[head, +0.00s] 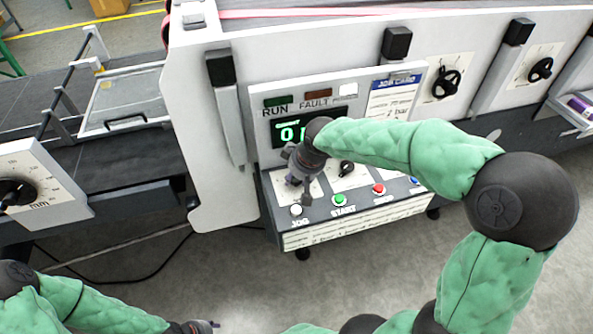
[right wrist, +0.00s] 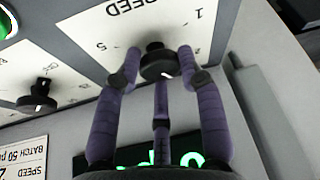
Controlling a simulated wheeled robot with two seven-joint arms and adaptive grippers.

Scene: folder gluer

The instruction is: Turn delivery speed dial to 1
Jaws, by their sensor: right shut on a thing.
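The speed dial (right wrist: 158,62) is a black knob on a white plate in the right wrist view, which shows it upside down. The word SPEED and the marks 1 and 5 are readable there; the rest of the label is cut off and the pointer is not clear. My right gripper (right wrist: 160,58) is shut on the knob, a purple finger on each side. In the head view my right gripper (head: 297,181) covers this dial at the left of the panel's lower face. My left gripper (head: 206,327) is at the bottom edge, apart from the machine; its fingers are unclear.
A second black dial (head: 346,168) is just right of my right gripper. Below are the white JOG button (head: 296,210), green START button (head: 336,200) and red button (head: 378,189). The lit display (head: 292,134) is above. Open floor lies in front.

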